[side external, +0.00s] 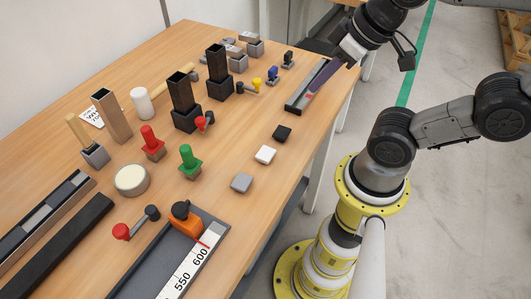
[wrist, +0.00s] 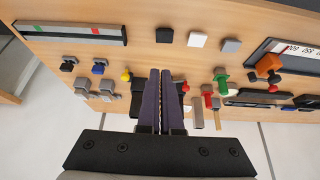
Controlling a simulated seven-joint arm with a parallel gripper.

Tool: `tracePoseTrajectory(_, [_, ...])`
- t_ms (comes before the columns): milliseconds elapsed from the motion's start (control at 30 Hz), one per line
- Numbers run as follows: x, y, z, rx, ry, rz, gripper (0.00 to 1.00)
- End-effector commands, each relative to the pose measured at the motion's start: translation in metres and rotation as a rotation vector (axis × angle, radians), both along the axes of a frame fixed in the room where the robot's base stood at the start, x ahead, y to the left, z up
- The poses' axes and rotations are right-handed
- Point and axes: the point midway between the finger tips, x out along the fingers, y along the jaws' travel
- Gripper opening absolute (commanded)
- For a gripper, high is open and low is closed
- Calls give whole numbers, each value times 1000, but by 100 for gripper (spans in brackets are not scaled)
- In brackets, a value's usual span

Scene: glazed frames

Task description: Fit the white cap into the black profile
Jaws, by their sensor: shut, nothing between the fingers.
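The white cap (side external: 265,154) is a small square piece lying flat on the wooden table between a black cap (side external: 282,133) and a grey cap (side external: 241,182). It also shows in the wrist view (wrist: 198,40), beyond my fingertips and to their right. Two black square profiles stand upright in black blocks: one farther back (side external: 217,62), one nearer (side external: 180,90). Their open ends face up. My fingers hide much of that area in the wrist view. My gripper (side external: 310,93) is shut and empty, its dark purple fingers pointing down near the table's right edge. It touches neither cap nor profile.
A long dark tray (side external: 293,107) lies by the right edge, near my fingertips. A brown profile (side external: 107,113), white cylinder (side external: 142,103), red stamp-like piece (side external: 152,142) and green one (side external: 190,160) stand to the left. The table around the caps is clear.

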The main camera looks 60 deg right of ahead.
Motion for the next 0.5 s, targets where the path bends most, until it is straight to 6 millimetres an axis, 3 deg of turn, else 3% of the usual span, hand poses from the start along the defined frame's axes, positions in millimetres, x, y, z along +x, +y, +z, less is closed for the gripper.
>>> tracePoseTrajectory(67, [0,0,0,0,0,0,18])
tracePoseTrajectory(400, [0,0,0,0,0,0,78])
tracePoseTrajectory(500, [0,0,0,0,0,0,78])
